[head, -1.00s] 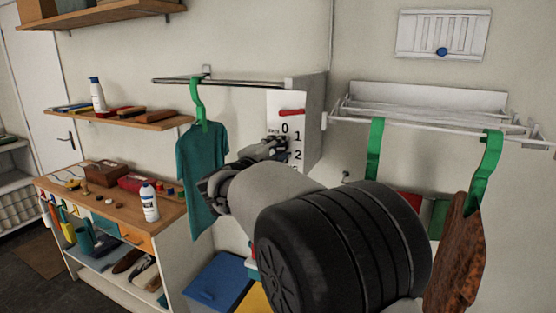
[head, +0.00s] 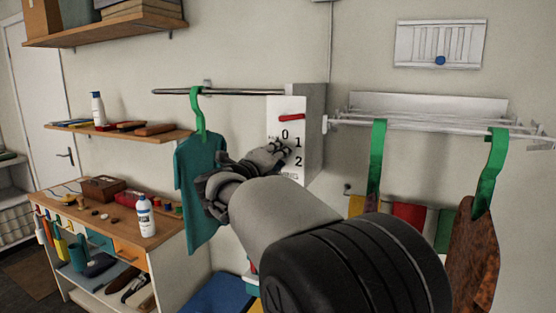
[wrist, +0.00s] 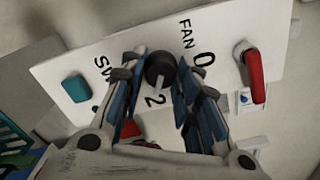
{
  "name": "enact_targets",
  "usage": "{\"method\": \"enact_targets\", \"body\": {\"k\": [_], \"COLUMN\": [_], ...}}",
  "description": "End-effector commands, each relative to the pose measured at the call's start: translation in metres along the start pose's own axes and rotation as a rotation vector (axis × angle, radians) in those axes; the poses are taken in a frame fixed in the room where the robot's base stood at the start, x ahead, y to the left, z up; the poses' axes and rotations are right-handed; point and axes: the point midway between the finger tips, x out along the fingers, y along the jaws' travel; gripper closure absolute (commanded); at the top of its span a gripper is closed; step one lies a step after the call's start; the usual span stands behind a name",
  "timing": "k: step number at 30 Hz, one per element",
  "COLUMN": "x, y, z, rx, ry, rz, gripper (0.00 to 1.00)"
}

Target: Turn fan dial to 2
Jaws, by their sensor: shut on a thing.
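The white control panel (head: 272,113) is on the wall box at the end of a metal rail. It carries the printed numbers 0, 1 and 2. In the wrist view, the panel (wrist: 110,50) shows "FAN", 0 and 2; the 1 is hidden by my fingers. The black round fan dial (wrist: 160,70) sits between my fingertips. My gripper (wrist: 157,82) is shut on it, one finger on each side. In the head view my gripper (head: 268,157) reaches the panel and hides the dial. I cannot tell for sure which number the dial points at.
A red lever (wrist: 253,75) sits right of the dial, and a teal button (wrist: 75,87) left of it. A teal shirt (head: 202,190) hangs on a green hanger left of my gripper. A white drying rack (head: 440,120) is at the right, with a brown cloth (head: 472,255) hanging.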

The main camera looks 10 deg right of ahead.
Motion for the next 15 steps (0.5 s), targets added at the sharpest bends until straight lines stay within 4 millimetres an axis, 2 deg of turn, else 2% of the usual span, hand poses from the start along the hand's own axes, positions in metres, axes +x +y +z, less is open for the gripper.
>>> {"method": "enact_targets", "body": {"k": [14, 15], "x": [0.0001, 0.0001], "y": [0.0003, 0.0003], "z": [-0.0004, -0.0005], "rx": [0.014, 0.014], "ry": [0.001, 0.001], "rz": [0.001, 0.000], "gripper": [0.94, 0.69]}}
